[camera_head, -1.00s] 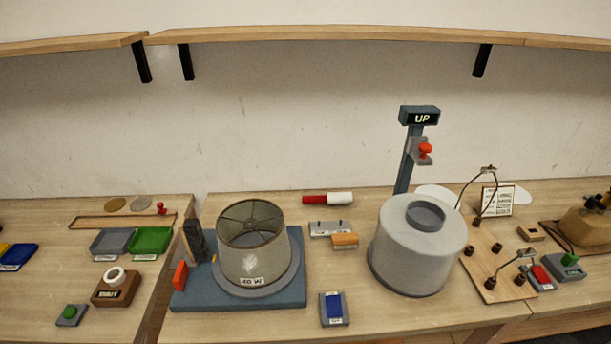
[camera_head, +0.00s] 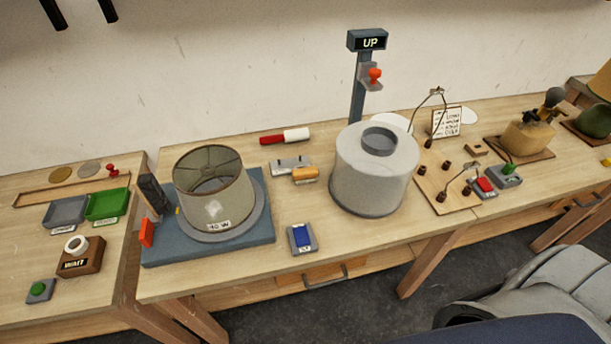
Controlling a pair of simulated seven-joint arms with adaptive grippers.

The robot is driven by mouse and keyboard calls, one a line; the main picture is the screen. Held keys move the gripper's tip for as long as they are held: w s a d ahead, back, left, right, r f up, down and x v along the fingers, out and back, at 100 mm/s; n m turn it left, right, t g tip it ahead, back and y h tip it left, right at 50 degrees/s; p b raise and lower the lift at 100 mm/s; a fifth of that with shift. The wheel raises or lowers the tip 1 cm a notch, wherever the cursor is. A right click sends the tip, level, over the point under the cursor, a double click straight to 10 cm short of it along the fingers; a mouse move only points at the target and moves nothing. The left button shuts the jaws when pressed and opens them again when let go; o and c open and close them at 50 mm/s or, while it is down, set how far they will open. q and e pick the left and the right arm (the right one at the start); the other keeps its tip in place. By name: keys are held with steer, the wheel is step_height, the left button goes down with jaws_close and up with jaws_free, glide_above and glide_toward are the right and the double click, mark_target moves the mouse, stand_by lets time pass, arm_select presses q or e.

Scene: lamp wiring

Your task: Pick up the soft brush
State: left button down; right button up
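Two things on the middle of the bench could be the soft brush, and I cannot tell which. One is a red-handled cylinder with a white end (camera_head: 285,136), lying flat near the back behind the lampshade. The other is a small block with an orange top (camera_head: 305,174), lying in front of a grey bracket (camera_head: 290,164). Both lie free with nothing on them. Neither of my grippers shows in the head view.
A lampshade (camera_head: 214,187) stands on a blue base left of these things. A large grey-white drum (camera_head: 372,178) stands to the right, before a post with an "UP" sign (camera_head: 367,41). A blue switch box (camera_head: 302,238) sits near the front edge. A large grey shape fills the lower right.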

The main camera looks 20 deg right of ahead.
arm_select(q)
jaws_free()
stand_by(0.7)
